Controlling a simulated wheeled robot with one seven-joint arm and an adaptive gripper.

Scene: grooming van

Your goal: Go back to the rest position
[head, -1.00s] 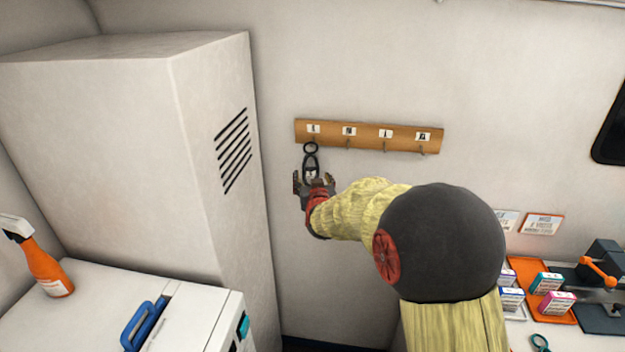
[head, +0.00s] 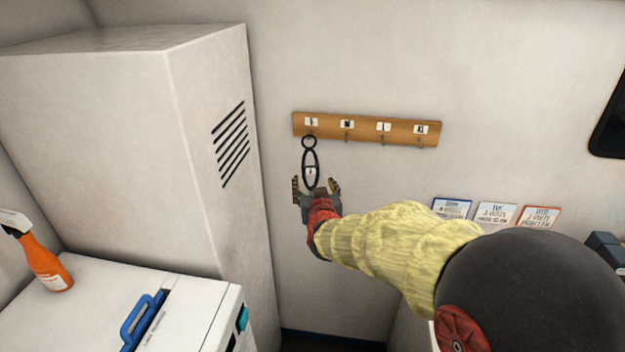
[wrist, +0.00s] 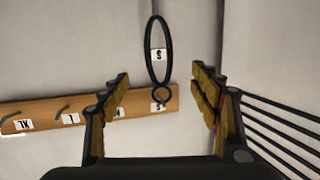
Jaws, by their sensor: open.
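My gripper (head: 317,192) is open and empty, just below a black looped item (head: 311,164) with a white tag. The looped item hangs from the leftmost hook of the wooden hook rail (head: 366,131) on the wall. In the wrist view, the looped item (wrist: 161,52) shows between and beyond my two open fingers (wrist: 163,105), apart from them. The rail (wrist: 75,110) crosses the left side of the wrist view, with small labels above its hooks. The other hooks are empty.
A tall beige cabinet (head: 190,140) with vent slots stands left of the rail. A white unit (head: 190,300) with a blue handle (head: 143,320) and an orange spray bottle (head: 46,262) is at lower left. Several cards (head: 495,214) stand at right. Open wall lies between.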

